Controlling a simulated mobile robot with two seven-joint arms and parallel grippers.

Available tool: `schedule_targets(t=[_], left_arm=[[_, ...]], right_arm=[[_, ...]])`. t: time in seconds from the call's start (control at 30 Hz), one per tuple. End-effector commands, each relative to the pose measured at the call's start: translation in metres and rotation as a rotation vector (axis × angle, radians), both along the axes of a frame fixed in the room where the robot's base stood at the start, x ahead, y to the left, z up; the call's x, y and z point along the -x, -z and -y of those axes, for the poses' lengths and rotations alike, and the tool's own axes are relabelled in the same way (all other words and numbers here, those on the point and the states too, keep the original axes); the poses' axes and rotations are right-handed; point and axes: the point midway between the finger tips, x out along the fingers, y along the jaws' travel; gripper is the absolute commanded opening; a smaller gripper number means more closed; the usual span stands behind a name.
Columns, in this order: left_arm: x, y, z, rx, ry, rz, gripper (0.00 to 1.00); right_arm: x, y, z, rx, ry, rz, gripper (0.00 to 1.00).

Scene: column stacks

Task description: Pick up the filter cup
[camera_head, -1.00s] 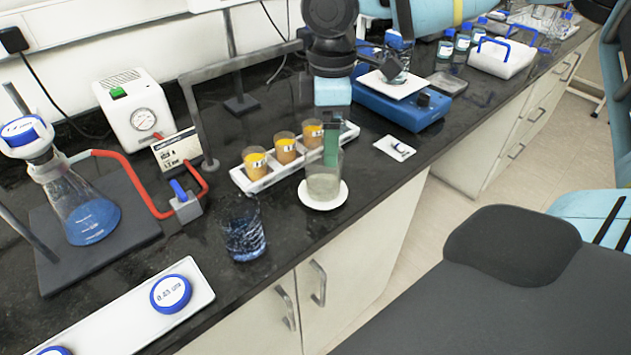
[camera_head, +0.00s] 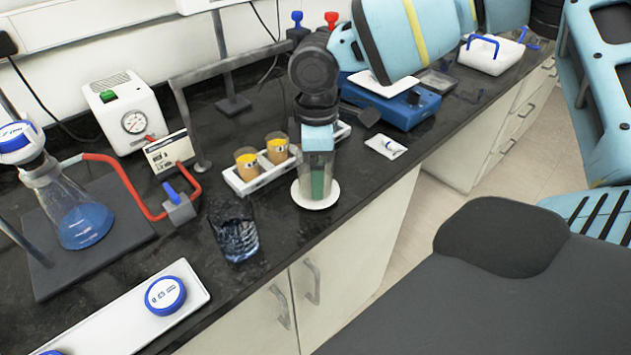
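The clear cup that I take for the filter cup (camera_head: 303,183) stands upright on a white round dish (camera_head: 316,202) near the counter's front edge. No label on it is readable. My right gripper (camera_head: 317,172) reaches down over the cup from above, its arm coming from the upper right. A green finger part shows through the clear wall, low in the cup area. The other finger is hidden, so I cannot tell whether the gripper grips the wall. The cup rests on its dish. My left gripper is not in view.
A white rack with orange-filled cups (camera_head: 246,164) stands close behind. A glass with dark blue contents (camera_head: 236,238) is to the left front. A flask of blue liquid (camera_head: 82,223) with red tubing is at left. A blue device (camera_head: 398,105) stands behind right.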

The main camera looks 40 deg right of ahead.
Motion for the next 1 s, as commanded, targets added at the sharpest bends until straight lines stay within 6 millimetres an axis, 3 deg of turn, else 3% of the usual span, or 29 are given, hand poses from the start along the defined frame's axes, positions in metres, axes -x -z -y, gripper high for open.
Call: schedule_targets(t=[0.23,0.6,0.87,1.0], left_arm=[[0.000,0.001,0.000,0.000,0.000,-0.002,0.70],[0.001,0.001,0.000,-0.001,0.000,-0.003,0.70],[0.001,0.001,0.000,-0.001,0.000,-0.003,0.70],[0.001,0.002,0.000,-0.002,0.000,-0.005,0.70]], right_arm=[[0.000,0.002,0.000,-0.001,0.000,0.001,0.86],[0.000,0.001,0.000,0.000,0.000,0.001,0.38],[0.000,-0.001,0.000,0.000,0.000,0.001,0.37],[-0.001,-0.015,0.000,-0.001,0.001,0.006,0.37]])
